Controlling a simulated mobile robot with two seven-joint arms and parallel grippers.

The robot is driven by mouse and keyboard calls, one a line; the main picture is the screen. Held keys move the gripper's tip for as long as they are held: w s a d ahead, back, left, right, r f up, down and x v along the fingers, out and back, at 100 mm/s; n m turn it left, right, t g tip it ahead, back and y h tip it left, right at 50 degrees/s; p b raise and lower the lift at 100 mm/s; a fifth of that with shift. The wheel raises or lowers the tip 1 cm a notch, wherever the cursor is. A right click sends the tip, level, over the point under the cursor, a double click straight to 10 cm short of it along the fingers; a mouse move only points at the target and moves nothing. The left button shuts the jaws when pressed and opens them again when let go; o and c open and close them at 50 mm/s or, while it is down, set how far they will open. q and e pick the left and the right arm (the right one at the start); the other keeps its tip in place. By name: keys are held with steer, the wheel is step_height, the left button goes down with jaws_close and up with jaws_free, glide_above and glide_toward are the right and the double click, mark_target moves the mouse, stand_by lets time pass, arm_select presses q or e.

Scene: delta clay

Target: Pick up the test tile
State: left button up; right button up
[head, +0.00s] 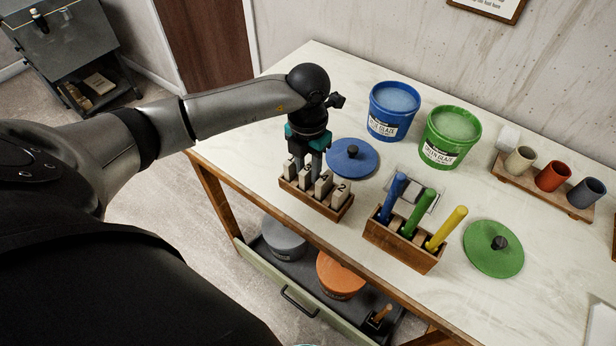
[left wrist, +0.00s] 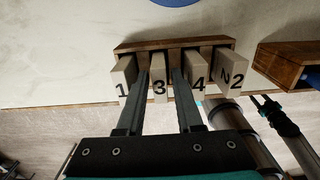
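A wooden rack (head: 312,201) on the table holds upright pale test tiles numbered 1, 3, 4 and 2, also seen in the left wrist view. My left gripper (left wrist: 161,75) points down at the rack with one finger on each side of tile 3 (left wrist: 159,88). One finger is between tiles 1 (left wrist: 122,80) and 3, the other between tiles 3 and 4 (left wrist: 195,78). Small gaps show beside tile 3, so the gripper looks open. Tile 2 (left wrist: 232,77) stands at the right end. In the head view my left gripper (head: 312,172) partly hides the tiles. My right gripper is not clearly seen.
A blue lid (head: 352,160) lies close behind the rack. A wooden holder (head: 402,245) with blue, green and yellow handles stands to its right. Blue (head: 391,125) and green (head: 449,150) glaze buckets stand behind. An open drawer (head: 290,300) is below the front edge.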

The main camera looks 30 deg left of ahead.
arm_select(q)
jaws_close()
steer(key=shift+r, duration=0.15)
stand_by(0.5)
